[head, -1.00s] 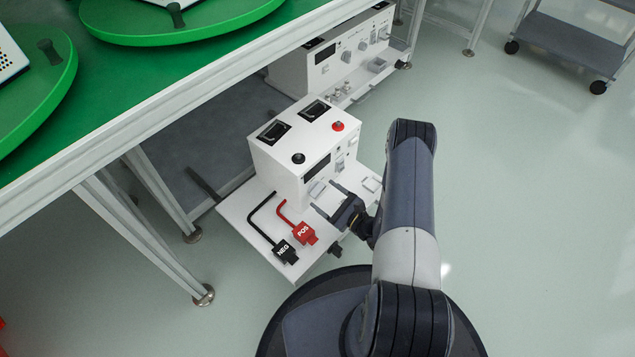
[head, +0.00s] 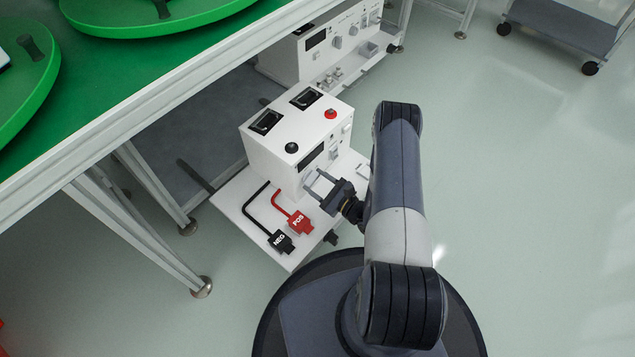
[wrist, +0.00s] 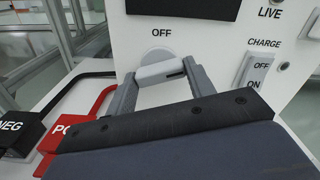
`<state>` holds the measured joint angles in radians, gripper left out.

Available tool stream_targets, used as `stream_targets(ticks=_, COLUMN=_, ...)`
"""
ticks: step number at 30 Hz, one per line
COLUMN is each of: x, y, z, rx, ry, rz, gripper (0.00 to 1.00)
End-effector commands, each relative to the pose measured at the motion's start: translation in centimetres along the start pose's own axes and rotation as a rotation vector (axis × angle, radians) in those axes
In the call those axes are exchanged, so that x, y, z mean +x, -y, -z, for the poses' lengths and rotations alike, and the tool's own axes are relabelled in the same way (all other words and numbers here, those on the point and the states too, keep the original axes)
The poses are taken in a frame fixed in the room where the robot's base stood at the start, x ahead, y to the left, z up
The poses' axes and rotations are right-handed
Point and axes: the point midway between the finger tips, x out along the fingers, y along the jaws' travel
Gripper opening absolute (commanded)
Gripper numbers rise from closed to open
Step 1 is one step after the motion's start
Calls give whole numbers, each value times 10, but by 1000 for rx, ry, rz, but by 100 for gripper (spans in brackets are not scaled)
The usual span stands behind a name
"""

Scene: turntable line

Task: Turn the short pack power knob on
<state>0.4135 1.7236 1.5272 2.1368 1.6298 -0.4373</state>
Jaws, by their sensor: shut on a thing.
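The short pack's power supply is a white box (head: 262,150) with a front panel, standing on a white shelf (head: 240,208). The power knob (wrist: 160,71) is a light grey bar on a round base, low on the panel in the wrist view, under an "OFF" label (wrist: 161,33). The bar lies nearly level, tilted slightly up to the right, with a dark mark near its right end. My gripper (wrist: 161,76) is shut on the knob, one grey finger at each end. In the head view my gripper (head: 314,180) is at the panel's lower front.
A CHARGE rocker switch (wrist: 256,73) is right of the knob. Black NEG (head: 281,242) and red POS (head: 299,223) plugs lie left of my gripper. A similar white unit (head: 325,45) stands behind. Green turntables (head: 150,18) are above left.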

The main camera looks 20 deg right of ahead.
Motion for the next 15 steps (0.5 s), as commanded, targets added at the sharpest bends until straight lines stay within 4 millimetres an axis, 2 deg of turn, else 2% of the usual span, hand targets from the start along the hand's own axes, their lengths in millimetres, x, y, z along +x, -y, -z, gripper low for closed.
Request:
stream_targets(ticks=5, x=0, y=-1, z=1, rx=22, ry=0, rz=-1, gripper=28)
stream_targets(ticks=15, x=0, y=0, z=2, rx=287, ry=1, rz=-1, gripper=28)
